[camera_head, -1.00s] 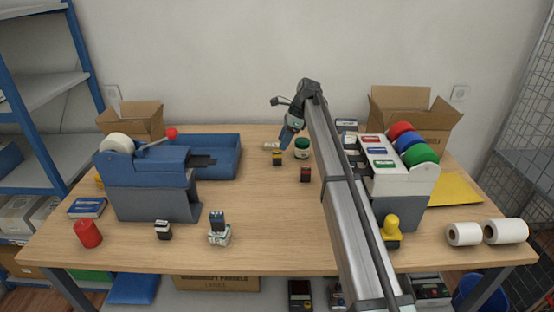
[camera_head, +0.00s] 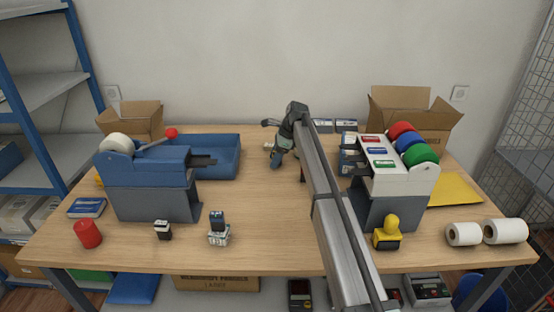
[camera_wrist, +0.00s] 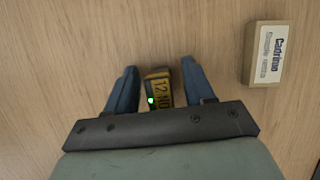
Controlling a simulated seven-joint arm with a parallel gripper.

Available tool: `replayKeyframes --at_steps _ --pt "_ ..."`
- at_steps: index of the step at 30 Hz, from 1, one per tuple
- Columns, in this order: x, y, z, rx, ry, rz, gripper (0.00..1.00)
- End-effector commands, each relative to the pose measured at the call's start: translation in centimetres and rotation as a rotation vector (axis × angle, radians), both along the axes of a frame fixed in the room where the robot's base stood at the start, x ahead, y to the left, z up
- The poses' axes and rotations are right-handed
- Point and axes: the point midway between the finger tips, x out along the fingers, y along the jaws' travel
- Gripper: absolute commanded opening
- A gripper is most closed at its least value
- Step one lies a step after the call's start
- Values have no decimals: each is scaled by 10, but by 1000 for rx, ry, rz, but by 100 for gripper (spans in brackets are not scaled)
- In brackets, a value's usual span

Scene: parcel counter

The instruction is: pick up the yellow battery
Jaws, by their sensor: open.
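The yellow battery (camera_wrist: 158,88) is a small yellow and black block with dark lettering, seen from above in the wrist view. My gripper (camera_wrist: 159,70) is open, with one blue finger on each side of the block and a gap on both sides. A small green light spot shows near the block's lower left. In the head view my gripper (camera_head: 276,163) points down over the back middle of the table and hides the block. I cannot tell how far the fingertips are above the table.
A small cream box with printed text (camera_wrist: 268,53) lies right of the fingers in the wrist view. A blue machine with a tray (camera_head: 150,195) stands left on the table (camera_head: 270,230). A dispenser with coloured rolls (camera_head: 395,180) stands right.

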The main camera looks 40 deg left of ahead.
Motion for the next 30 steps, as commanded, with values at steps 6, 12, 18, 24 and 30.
replayKeyframes --at_steps 6,12,18,24,30 --pt "0 0 0 0 0 0 40" --pt "0 0 0 0 0 0 21" --pt "0 0 0 0 0 0 2" --pt "0 0 1 0 0 0 0" --pt "0 0 5 0 0 0 0"
